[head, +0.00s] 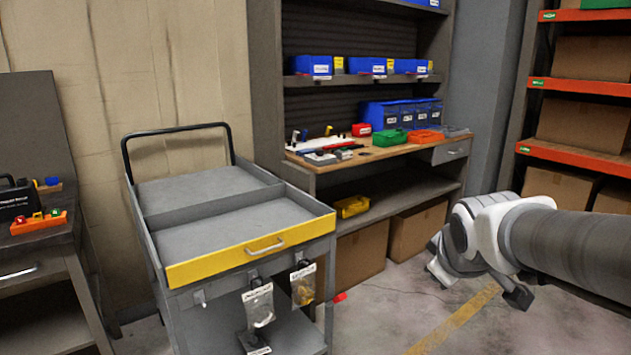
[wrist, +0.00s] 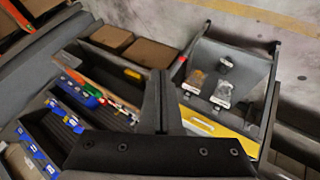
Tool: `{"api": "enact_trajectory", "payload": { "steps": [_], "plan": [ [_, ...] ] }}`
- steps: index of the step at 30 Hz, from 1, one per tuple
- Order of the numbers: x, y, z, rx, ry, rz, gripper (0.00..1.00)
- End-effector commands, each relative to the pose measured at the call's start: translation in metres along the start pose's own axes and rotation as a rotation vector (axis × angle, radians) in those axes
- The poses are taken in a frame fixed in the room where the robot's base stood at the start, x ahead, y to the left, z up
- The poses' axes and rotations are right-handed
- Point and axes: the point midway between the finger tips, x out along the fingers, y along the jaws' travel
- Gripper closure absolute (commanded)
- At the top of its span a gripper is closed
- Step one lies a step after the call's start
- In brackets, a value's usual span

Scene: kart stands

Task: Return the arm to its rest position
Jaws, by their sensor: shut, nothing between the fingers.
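My arm (head: 565,250) reaches in from the right edge of the head view, in the air over the floor to the right of the cart. My gripper (wrist: 159,78) shows in the wrist view. Its two dark fingers are together with nothing between them. It touches nothing that I can see. In the head view the fingers cannot be made out clearly.
A grey cart (head: 205,190) with a yellow front and hanging bags stands left of centre. Behind it is a workbench (head: 375,155) with bins and tools. Orange shelves (head: 575,155) with boxes stand at right.

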Motion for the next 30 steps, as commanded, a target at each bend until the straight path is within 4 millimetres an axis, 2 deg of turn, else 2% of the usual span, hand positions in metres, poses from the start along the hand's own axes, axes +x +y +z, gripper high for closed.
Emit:
{"api": "enact_trajectory", "payload": {
  "steps": [1,6,15,16,23,30],
  "plan": [
    [-0.017,-0.013,0.009,0.074,-0.008,-0.022,1.00],
    [-0.059,-0.062,0.041,0.324,-0.067,-0.109,1.00],
    [-0.110,-0.132,0.089,0.644,-0.184,-0.212,1.00],
    [-0.120,-0.122,0.080,0.639,-0.184,-0.211,1.00],
    [-0.157,-0.096,0.056,0.633,-0.183,-0.210,1.00],
    [-0.204,-0.065,0.025,0.632,-0.182,-0.209,1.00]
  ]
}}
